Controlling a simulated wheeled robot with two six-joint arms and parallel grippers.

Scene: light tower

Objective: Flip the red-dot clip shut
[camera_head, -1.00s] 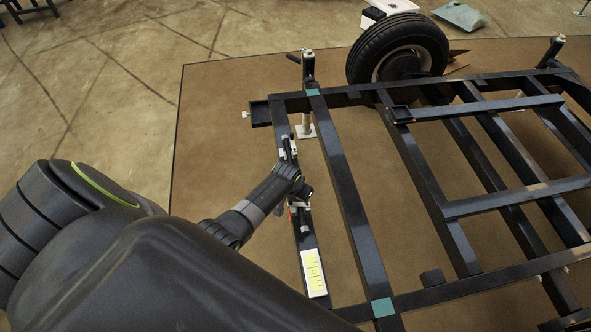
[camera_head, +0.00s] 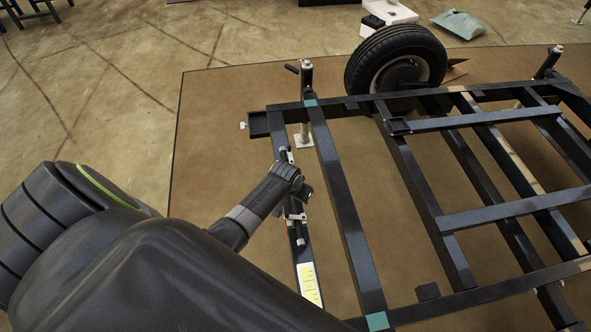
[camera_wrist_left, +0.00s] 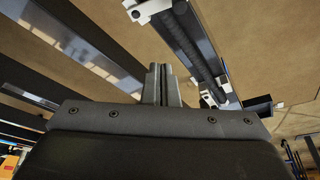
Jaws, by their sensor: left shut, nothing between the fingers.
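A dark tube (camera_wrist_left: 190,38) lies along a rail of the black frame, with a pale clip at each end in the left wrist view. One clip (camera_wrist_left: 142,8) is at the top edge and the other (camera_wrist_left: 214,98) is lower right. In the head view a pale clip (camera_head: 295,217) with a small reddish spot beside it sits on the left rail, just below my left gripper (camera_head: 304,190). My left gripper's fingers (camera_wrist_left: 160,72) are shut and empty, left of the tube and apart from it in the picture. Which clip bears the red dot is too small to tell. My right gripper is out of view.
The black frame (camera_head: 342,200) has long rails and crossbars with open gaps over a brown floor mat (camera_head: 225,120). A label (camera_head: 309,284) is on the left rail's near end. A wheel (camera_head: 397,58) stands at the back. The mat left of the frame is clear.

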